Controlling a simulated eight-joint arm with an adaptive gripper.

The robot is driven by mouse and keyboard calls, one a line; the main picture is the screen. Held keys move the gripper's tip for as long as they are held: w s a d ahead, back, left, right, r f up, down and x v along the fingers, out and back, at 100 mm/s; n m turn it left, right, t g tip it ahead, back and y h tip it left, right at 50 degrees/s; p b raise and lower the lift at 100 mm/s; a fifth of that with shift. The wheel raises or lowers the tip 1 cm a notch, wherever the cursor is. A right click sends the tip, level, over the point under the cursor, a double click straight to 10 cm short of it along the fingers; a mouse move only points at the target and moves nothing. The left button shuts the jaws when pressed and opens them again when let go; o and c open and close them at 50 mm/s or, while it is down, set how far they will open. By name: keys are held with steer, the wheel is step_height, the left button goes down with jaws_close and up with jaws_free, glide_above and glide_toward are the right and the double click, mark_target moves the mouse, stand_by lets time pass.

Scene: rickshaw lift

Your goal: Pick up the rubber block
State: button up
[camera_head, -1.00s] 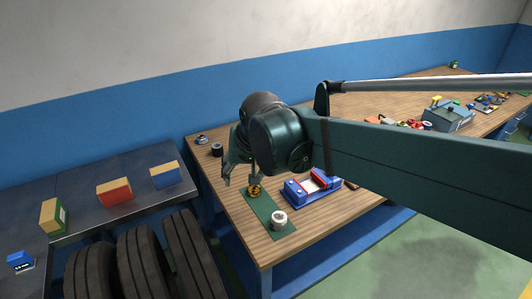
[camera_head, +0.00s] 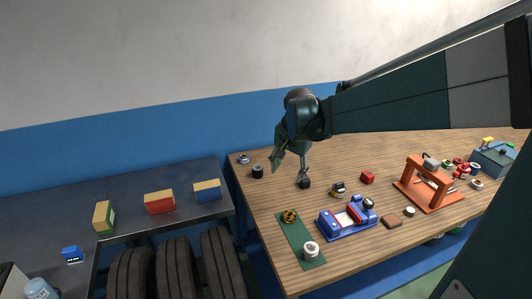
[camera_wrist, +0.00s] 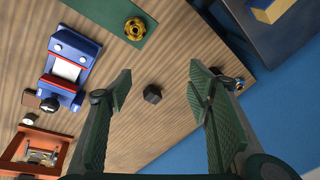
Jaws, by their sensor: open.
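A small black block (camera_head: 304,183), which looks like the rubber block, lies on the wooden bench (camera_head: 262,207). In the wrist view the black block (camera_wrist: 152,93) sits on bare wood, in the gap between my fingers. My gripper (camera_head: 290,168) is open and empty, with its fingers pointing down at the block. One finger shows just above or beside the block in the head view. In the wrist view my gripper (camera_wrist: 160,82) has its two fingers wide apart, on either side of the block. I cannot tell the exact height above it.
A green mat (camera_head: 301,243) with a brass part (camera_head: 290,216) and a white ring (camera_head: 311,249) lies nearer the front. A blue fixture (camera_head: 348,219), red block (camera_head: 368,177) and orange frame (camera_head: 428,182) stand to the right. A dark cylinder (camera_head: 257,171) stands left.

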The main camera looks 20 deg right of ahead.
steer(key=w+d+f+m+g+p, duration=0.1)
steer(key=w+d+f+m+p, duration=0.3)
steer(key=w+d, duration=0.35)
steer(key=m+g+p, duration=0.2)
steer(key=m+p, duration=0.1)
glide_above(302, 180)
steer(key=shift+y, duration=0.3)
steer(key=f, duration=0.5)
steer(key=w+f, duration=0.1)
steer(key=f, duration=0.1)
steer(key=shift+d+f, duration=0.2)
steer(key=shift+w+d+f+m, duration=0.15)
steer(key=shift+d+f+m, duration=0.25)
steer(key=shift+f, duration=0.15)
steer(key=shift+f, duration=1.3)
steer(key=shift+a+f, duration=0.1)
steer(key=shift+f, duration=2.5)
